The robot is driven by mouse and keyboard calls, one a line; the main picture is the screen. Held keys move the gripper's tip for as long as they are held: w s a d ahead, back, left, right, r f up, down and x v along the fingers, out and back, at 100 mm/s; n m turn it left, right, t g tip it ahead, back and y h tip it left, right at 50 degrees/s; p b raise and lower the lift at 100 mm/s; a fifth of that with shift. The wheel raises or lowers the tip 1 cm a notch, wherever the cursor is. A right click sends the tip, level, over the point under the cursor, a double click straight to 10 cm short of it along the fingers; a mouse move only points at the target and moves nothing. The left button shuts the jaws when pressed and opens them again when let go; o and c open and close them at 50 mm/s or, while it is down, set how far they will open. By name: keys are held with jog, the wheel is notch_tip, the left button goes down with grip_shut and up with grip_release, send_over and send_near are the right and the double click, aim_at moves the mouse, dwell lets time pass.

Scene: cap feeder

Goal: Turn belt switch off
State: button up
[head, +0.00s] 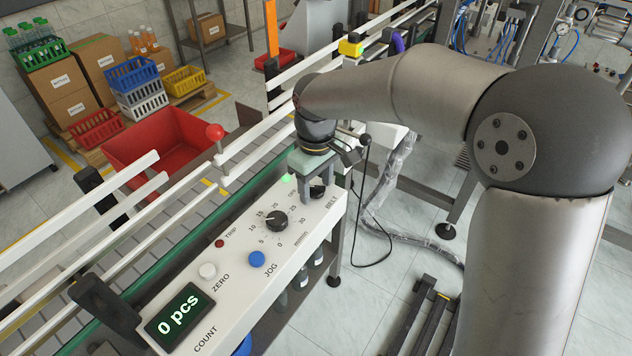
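The white control panel (240,298) runs along the front of the conveyor. The belt switch (318,191) is a black knob at the panel's far right end, above the word BELT. My gripper (322,189) points down over this switch, with one finger to its left and one to its right. The fingers look apart, with the knob showing between them; contact cannot be made out. The knob's pointer direction is partly hidden by the gripper. A green lamp (287,178) is lit just left of the gripper.
The panel also carries a black speed dial (277,221), a blue JOG button (256,259), a white ZERO button (207,271), a small red TRIP lamp (219,243) and a counter (180,315) reading 0 pcs. White guide rails (180,228) and a red-ball lever (215,132) stand behind.

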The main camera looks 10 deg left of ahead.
aim_at(316, 186)
notch_tip(316, 186, up, 18)
jog(key=shift+f, duration=0.25)
dwell(0.4)
jog(key=s+d+f+m, duration=0.3)
jog(key=s+d+f, duration=0.1)
jog(key=d, duration=0.5)
jog(key=s+d+f+m, duration=0.4)
jog(key=d+f, duration=0.1)
jog(key=d, duration=0.4)
jog(key=s+d+f+m, duration=0.5)
jog(key=s+d+f, duration=0.3)
jog(key=s, duration=0.3)
jog(key=shift+s+d+f, duration=0.15)
jog(key=shift+d+f, duration=0.15)
jog(key=shift+d, duration=0.1)
